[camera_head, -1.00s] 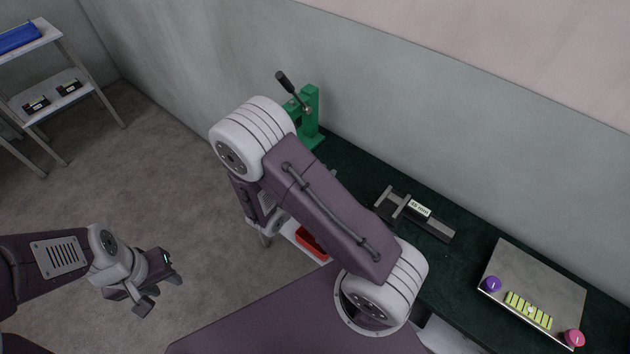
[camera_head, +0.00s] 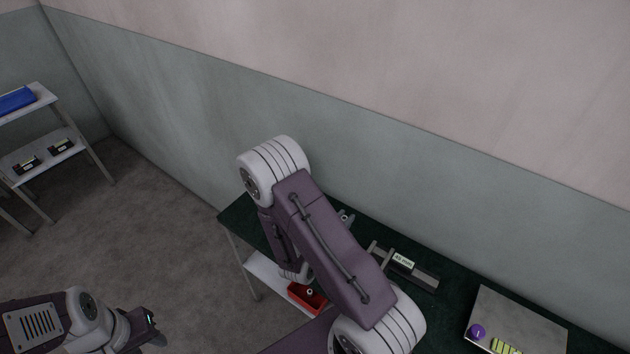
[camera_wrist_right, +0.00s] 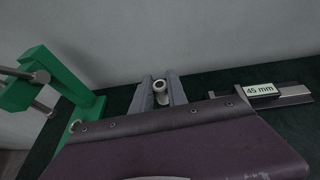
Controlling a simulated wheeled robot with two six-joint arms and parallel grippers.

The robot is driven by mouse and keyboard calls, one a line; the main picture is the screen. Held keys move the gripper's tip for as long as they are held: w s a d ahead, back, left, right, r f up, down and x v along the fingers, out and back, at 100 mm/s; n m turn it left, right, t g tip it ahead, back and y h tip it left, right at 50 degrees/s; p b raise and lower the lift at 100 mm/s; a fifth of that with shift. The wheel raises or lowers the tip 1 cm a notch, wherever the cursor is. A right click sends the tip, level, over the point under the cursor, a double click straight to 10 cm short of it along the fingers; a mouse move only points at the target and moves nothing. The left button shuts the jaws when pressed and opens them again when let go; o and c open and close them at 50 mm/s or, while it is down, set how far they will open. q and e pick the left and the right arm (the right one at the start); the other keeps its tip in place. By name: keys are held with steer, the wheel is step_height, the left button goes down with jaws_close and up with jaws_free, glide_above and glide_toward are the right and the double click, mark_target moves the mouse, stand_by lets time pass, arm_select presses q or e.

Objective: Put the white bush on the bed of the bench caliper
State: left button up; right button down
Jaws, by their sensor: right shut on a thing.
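The bench caliper (camera_head: 408,266), with a "45 mm" display, lies on the dark green bench top in the head view. It also shows at the right in the wrist view (camera_wrist_right: 264,93). My right gripper (camera_wrist_right: 160,91) is shut on the white bush (camera_wrist_right: 157,84), a pale ring with a dark hole, left of the caliper and apart from it. In the head view the right gripper (camera_head: 345,217) shows only in part behind my arm. My left gripper (camera_head: 153,338) is at the lower left, cut by the picture edge, away from the bench.
A green lever press (camera_wrist_right: 65,90) stands left of my right gripper in the wrist view. A red bin (camera_head: 307,297) sits on the lower shelf. A grey plate (camera_head: 520,320) with a purple knob (camera_head: 477,331) lies right of the caliper. The wall runs behind the bench.

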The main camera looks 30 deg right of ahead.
steer(key=w+a+n+t+y, duration=0.1)
steer(key=w+a+n+t, duration=0.1)
steer(key=a, duration=1.5)
steer(key=shift+f+y, duration=0.3)
steer(key=shift+f, duration=0.05)
steer(key=shift+n, duration=0.3)
